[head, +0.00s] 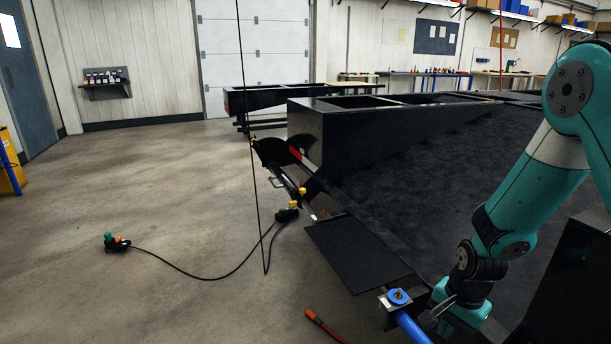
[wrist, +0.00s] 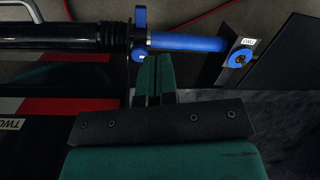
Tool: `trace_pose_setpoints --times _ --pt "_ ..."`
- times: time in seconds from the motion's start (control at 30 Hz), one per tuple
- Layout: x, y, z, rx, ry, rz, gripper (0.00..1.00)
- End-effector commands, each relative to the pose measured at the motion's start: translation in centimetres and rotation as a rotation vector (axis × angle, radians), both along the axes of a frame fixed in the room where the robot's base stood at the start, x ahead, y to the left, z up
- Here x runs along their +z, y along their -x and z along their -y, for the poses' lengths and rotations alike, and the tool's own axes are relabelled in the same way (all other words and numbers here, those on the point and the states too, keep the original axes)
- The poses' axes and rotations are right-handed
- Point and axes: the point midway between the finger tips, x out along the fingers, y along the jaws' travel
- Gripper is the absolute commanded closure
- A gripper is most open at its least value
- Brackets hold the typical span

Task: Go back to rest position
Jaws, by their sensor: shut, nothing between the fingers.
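My gripper (head: 443,306) hangs low at the right of the head view, beside the black trailer frame (head: 430,150). In the wrist view my gripper (wrist: 154,72) shows its two green fingers closed together with nothing between them. Their tips are close to a blue tube (wrist: 185,43) with a blue clamp collar, but I cannot tell whether they touch it. A black plate with a blue round knob (wrist: 240,58) sits at the tube's end. The blue knob also shows in the head view (head: 398,296), left of my gripper.
A black cable (head: 200,278) runs across the floor to a plug (head: 116,243). A second trailer frame (head: 270,98) stands behind. The concrete floor at left is mostly clear.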

Motion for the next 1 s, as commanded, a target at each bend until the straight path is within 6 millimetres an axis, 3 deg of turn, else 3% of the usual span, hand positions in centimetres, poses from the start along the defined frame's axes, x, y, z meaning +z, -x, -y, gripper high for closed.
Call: trace_pose_setpoints --times 0.03,0.1,0.33,0.5,0.77,0.8,1.0 --pt "3.3 0.1 -2.0 0.110 -0.023 0.033 1.00" --pt "7.1 1.2 -4.7 0.275 -0.059 0.062 1.00" --pt "17.4 8.0 -11.6 0.824 -0.146 0.170 1.00" --pt "21.6 13.4 -14.2 1.142 -0.177 0.237 1.00" --pt "25.1 20.6 -15.7 1.535 -0.193 0.324 1.00" --pt "26.9 20.3 -15.7 1.529 -0.194 0.318 1.00" --pt "31.6 20.2 -15.7 1.520 -0.195 0.315 1.00"
